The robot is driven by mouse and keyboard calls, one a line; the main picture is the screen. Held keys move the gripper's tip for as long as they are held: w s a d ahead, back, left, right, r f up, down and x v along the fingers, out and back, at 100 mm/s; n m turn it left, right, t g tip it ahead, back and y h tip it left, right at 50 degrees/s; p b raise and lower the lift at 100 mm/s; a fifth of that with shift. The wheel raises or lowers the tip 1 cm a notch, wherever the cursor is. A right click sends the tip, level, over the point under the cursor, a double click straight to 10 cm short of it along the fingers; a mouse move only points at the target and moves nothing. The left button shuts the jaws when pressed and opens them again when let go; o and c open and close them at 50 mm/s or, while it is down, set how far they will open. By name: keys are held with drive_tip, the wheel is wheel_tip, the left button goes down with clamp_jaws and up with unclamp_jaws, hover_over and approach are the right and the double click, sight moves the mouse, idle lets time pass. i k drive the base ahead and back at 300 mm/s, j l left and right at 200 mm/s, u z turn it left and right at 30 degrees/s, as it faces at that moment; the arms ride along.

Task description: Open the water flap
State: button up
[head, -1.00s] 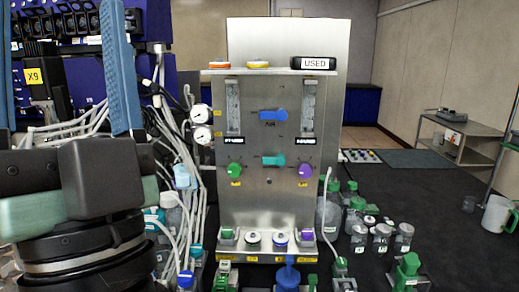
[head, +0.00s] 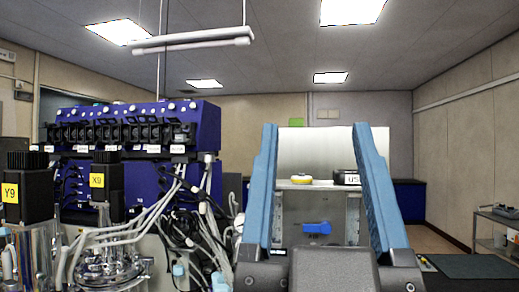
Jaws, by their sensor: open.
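My gripper (head: 315,130) stands upright in the foreground, its two blue fingers wide apart and nothing between them. It is in front of the steel control panel (head: 320,147), whose upper part shows between the fingers. A blue flap handle (head: 317,228) on the panel shows between the fingers, just above the dark gripper body. The earlier picture shows it marked AIR, with a teal flap handle below it. That teal handle, which may be the water flap, is now hidden behind my gripper or below the picture. I cannot tell whether the fingers are near the panel.
A yellow-topped cap (head: 301,180) and a black label block (head: 346,178) sit on the panel's ledge. A blue bioreactor unit (head: 140,130) with many tubes and cables (head: 190,200) fills the left. A metal cart (head: 497,228) stands at far right.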

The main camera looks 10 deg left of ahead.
sight(186, 128)
drive_tip(key=i+l+u, duration=0.1)
drive_tip(key=i, duration=0.5)
drive_tip(key=i+l+u, duration=0.1)
drive_tip(key=i, duration=0.5)
